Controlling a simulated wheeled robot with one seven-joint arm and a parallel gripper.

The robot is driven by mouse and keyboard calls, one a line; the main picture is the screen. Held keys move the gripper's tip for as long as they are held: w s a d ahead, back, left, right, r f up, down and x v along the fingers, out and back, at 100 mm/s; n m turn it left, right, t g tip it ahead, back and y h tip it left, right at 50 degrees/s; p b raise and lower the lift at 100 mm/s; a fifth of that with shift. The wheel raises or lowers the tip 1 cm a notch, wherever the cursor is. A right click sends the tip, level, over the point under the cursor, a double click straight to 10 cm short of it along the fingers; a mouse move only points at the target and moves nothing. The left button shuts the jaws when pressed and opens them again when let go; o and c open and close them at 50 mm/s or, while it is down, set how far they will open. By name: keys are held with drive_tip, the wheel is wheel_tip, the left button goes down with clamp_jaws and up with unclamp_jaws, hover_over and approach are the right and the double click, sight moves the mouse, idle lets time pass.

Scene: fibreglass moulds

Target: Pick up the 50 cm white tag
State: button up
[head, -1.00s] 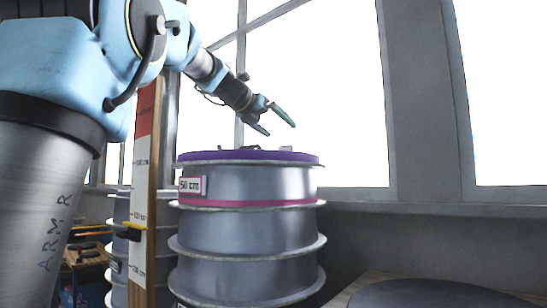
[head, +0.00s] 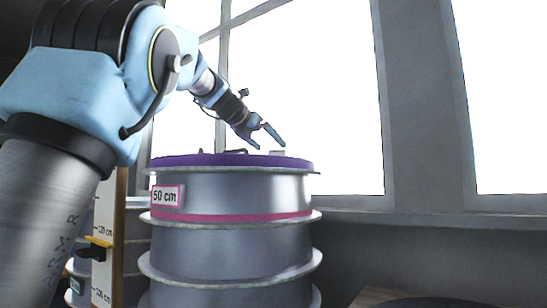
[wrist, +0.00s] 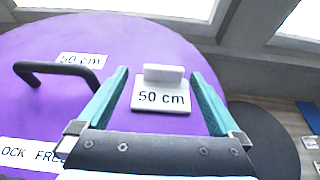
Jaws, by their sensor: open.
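The 50 cm white tag (wrist: 161,108) is a small white plate with black lettering and a raised white block at its far edge. It lies on the purple lid (wrist: 190,38) of a grey ribbed drum (head: 245,192). In the head view the tag (head: 277,152) shows as a small white bit on the lid's right part. My gripper (wrist: 159,72) is open and empty, its teal fingers on either side of the tag in the wrist view. In the head view my gripper (head: 268,143) is just above the lid; contact cannot be told.
A black handle (wrist: 58,70) and a flat 50 cm label (wrist: 80,60) are on the lid, left of the tag. A pink-edged 50 cm label (head: 166,196) is on the drum's side. A measuring post (head: 113,235) stands left. Windows rise behind.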

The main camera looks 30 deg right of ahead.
sight(277, 151)
drive_tip(key=p+x, duration=0.1)
drive_tip(key=x, duration=0.1)
drive_tip(key=p+x, duration=0.1)
drive_tip(key=x, duration=0.1)
drive_tip(key=shift+d+f, duration=0.2)
drive_tip(key=shift+d, duration=0.25)
drive_tip(key=shift+s, duration=0.1)
drive_tip(key=c, duration=1.3)
drive_tip(key=shift+r, duration=0.1)
wheel_tip(277, 151, up, 18)
drive_tip(key=p, duration=0.6)
